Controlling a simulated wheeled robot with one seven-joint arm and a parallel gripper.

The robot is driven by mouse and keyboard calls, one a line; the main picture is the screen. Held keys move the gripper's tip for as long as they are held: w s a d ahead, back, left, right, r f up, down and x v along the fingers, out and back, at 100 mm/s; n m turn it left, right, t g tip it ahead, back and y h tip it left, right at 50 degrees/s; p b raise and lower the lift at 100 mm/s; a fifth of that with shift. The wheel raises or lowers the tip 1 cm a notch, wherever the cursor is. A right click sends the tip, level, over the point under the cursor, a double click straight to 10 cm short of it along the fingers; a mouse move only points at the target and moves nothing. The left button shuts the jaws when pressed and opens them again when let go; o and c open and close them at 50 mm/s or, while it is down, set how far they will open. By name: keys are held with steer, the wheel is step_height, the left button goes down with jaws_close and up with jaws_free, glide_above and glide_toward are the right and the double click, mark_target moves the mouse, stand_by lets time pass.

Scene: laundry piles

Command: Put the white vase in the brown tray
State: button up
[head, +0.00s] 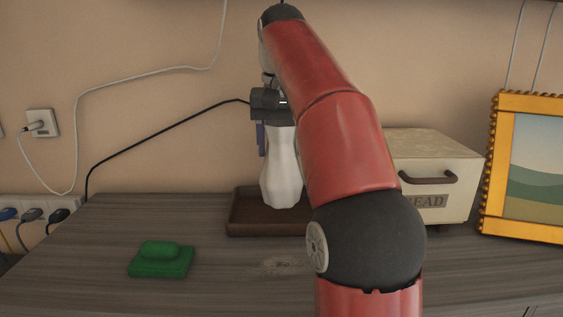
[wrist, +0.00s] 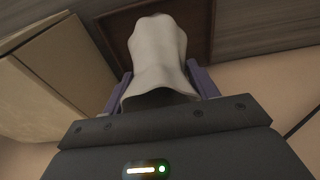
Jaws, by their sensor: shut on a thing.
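The white vase (head: 281,170) is upright in the head view, over the brown tray (head: 240,227). I cannot tell whether its base touches the tray floor. My gripper (head: 262,139) is above and around the vase's top, with a purple finger showing at its left side. In the wrist view the vase (wrist: 157,55) sits between the two purple fingers of my gripper (wrist: 162,88), which is shut on it. The brown tray (wrist: 201,30) shows behind the vase there. My red arm hides the tray's right part in the head view.
A cream bread box (head: 435,160) stands right of the tray, close to my arm; it also shows at the left of the wrist view (wrist: 60,70). A gold picture frame (head: 495,170) stands far right. The left tabletop is mostly clear.

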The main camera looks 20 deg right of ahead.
mark_target(282, 124)
step_height(282, 124, down, 4)
steer(key=shift+f+b, duration=0.1)
steer(key=shift+b, duration=0.2)
steer(key=shift+w+f, duration=0.1)
steer(key=shift+f, duration=0.05)
steer(key=shift+f, duration=0.15)
steer(key=o, duration=1.6)
steer(key=shift+c, duration=0.2)
steer(key=shift+s+a+r+p, duration=0.15)
steer(key=shift+s+r, duration=0.1)
steer(key=shift+r, duration=1.7)
steer(key=shift+s+r+p, duration=0.15)
steer(key=shift+s+r, duration=0.1)
steer(key=shift+r, duration=1.7)
